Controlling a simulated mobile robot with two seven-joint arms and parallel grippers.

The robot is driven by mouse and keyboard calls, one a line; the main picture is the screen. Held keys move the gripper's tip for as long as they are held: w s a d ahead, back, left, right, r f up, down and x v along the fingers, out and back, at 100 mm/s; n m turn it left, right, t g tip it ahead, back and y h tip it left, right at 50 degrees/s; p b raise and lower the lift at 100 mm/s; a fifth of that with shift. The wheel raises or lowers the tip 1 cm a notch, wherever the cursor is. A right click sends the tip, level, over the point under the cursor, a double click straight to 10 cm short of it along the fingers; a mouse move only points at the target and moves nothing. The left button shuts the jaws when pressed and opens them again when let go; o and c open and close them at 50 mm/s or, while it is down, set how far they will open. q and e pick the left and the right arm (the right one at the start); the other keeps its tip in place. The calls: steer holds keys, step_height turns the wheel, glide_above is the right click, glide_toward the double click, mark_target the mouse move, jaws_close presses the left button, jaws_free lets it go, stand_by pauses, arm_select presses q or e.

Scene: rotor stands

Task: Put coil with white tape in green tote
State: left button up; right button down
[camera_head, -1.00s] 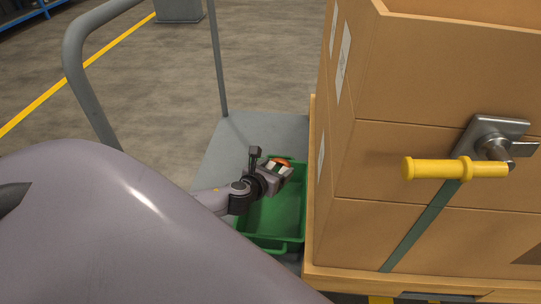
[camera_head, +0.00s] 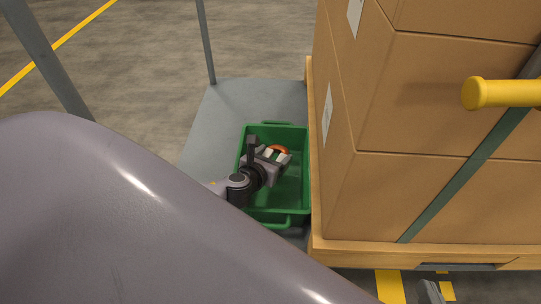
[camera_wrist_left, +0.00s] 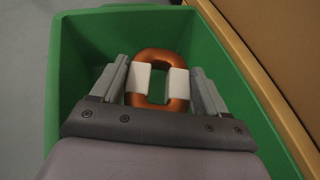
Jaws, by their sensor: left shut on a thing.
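The coil with white tape (camera_wrist_left: 159,58) is an orange-copper oval ring with white tape on both long sides. In the left wrist view my left gripper (camera_wrist_left: 160,88) is shut on it, one finger against each taped side. The green tote (camera_wrist_left: 75,50) surrounds the coil and fingers in that view. In the head view the tote (camera_head: 296,205) stands on a grey platform, and my left gripper (camera_head: 268,158) is over its opening with the coil (camera_head: 280,149). I cannot tell whether the coil touches the tote floor.
Stacked cardboard boxes (camera_head: 420,100) on a wooden pallet (camera_head: 317,170) stand close along the tote's right side. The grey platform (camera_head: 225,120) is bare left of the tote, with a grey rail post behind.

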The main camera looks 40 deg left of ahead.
stand_by(0.3)
arm_select(q)
steer(key=shift+f, duration=0.5)
steer(key=o, duration=1.3)
steer(key=shift+f, duration=0.1)
steer(key=shift+o, duration=0.2)
